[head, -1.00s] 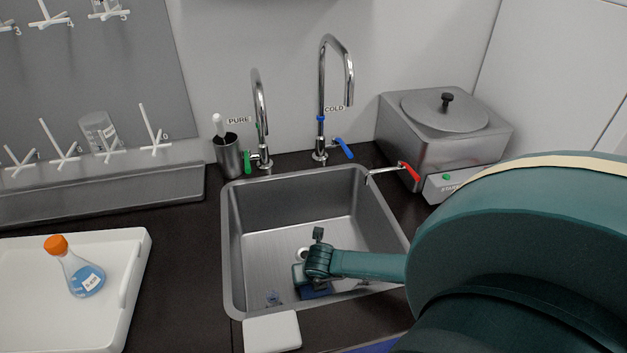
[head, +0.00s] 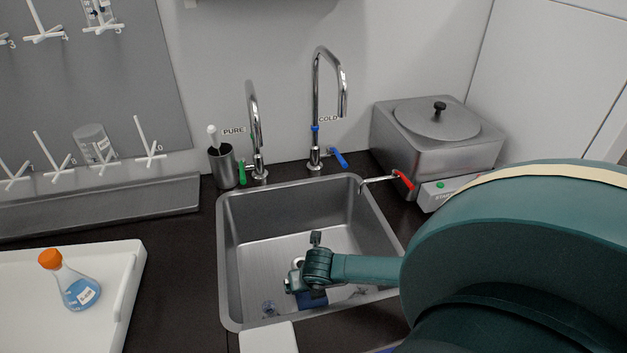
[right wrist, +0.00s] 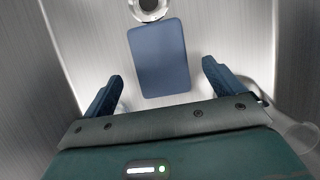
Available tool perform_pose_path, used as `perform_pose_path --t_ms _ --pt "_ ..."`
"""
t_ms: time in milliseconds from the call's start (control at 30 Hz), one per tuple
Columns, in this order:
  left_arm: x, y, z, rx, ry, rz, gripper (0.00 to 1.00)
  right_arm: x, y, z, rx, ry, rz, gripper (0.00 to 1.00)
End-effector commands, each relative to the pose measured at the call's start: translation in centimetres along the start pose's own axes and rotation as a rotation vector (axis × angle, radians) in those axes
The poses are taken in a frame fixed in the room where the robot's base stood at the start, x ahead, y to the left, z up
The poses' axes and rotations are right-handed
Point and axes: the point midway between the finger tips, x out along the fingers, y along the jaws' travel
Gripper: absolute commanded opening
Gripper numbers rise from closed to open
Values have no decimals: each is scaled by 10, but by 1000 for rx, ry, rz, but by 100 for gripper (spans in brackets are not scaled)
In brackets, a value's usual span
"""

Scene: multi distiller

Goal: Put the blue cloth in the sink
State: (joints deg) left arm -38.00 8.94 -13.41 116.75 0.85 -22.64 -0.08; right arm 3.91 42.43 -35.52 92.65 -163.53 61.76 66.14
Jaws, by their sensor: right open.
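The blue cloth (right wrist: 159,58) is a flat, folded rectangle with rounded corners in the right wrist view. It lies on the floor of the steel sink (head: 264,249), beside the round drain, and a bit of it (head: 312,299) shows in the head view. My right gripper (right wrist: 162,82) is open and empty, its fingers spread to either side of the cloth's near end, and it does not hold the cloth. In the head view my right arm reaches into the sink from the right and hides part of the cloth. My left gripper is not in view.
A clear glass piece (head: 270,308) lies in the sink's near left. Two taps (head: 257,130) stand behind the sink. A steel bath (head: 436,140) with a red-handled spout is at the right. A white tray (head: 125,290) with an orange-capped flask (head: 75,285) is at the left.

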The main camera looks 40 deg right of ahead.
Motion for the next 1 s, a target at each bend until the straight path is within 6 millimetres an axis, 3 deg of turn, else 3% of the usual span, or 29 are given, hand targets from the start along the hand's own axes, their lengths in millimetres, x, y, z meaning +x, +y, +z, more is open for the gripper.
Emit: perform_pose_path --t_ms 200,400,1000 --pt "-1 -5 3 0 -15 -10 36 -46 0 0 -2 0 2 94" --pt "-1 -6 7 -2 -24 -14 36 -72 0 0 0 0 1 94" --pt "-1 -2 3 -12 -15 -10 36 -79 0 0 1 0 0 94"
